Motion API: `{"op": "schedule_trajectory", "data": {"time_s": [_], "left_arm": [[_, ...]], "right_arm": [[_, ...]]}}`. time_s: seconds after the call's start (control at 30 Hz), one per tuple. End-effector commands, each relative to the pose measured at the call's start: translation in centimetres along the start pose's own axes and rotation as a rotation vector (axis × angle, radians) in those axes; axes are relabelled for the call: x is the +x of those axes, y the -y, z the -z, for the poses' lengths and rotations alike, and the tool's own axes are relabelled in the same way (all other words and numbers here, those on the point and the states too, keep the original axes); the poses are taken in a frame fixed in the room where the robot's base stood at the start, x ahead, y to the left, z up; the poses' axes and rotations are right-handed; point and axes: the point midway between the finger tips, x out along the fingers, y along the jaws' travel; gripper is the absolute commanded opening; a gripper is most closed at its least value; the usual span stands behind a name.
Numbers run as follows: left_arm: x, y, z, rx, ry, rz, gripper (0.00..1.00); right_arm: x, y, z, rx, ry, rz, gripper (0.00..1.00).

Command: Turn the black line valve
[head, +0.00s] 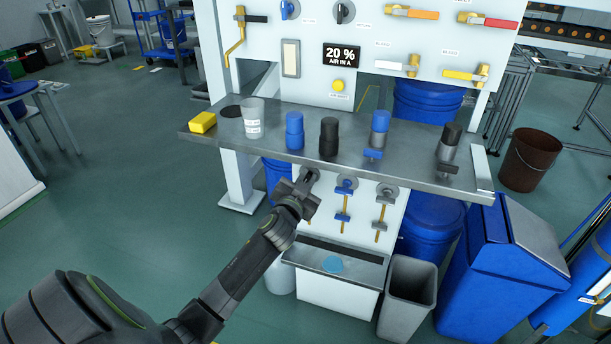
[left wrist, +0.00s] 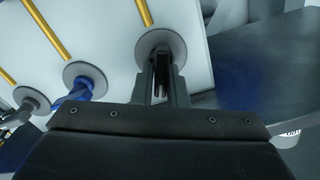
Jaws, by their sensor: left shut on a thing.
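The black line valve (left wrist: 160,43) is on the white panel front below the steel shelf, at the left end of a row of three valves in the head view. Its round grey plate shows, but its dark handle is mostly hidden by my gripper. My left gripper (head: 308,181) reaches up to it from below left. In the left wrist view, its two fingers (left wrist: 166,75) are shut on the dark handle, right in front of the plate. How far the handle is turned cannot be told. My right gripper is not in view.
A blue valve (head: 345,187) and a grey valve (head: 387,193) sit to the right. The steel shelf (head: 270,125) overhangs just above, carrying a cup, a yellow block and several bottles. A drip tray (head: 365,277) juts out below. A grey bin (head: 408,300) stands lower right.

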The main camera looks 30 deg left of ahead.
Motion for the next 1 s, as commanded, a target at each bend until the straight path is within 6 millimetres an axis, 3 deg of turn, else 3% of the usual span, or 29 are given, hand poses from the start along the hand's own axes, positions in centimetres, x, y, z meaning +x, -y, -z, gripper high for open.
{"op": "schedule_trajectory", "data": {"time_s": [0.27, 0.6, 1.0], "left_arm": [[0.0, -0.3, -0.1, 0.263, 0.005, -0.001, 0.0], [-0.1, -0.7, -0.3, 0.586, 0.005, -0.003, 0.0], [-0.1, -1.0, -0.6, 0.932, 0.004, -0.003, 0.0]], "right_arm": [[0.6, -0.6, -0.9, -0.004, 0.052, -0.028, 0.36], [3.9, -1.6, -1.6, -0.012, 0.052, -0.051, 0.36], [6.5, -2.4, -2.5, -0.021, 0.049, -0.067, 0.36]]}}
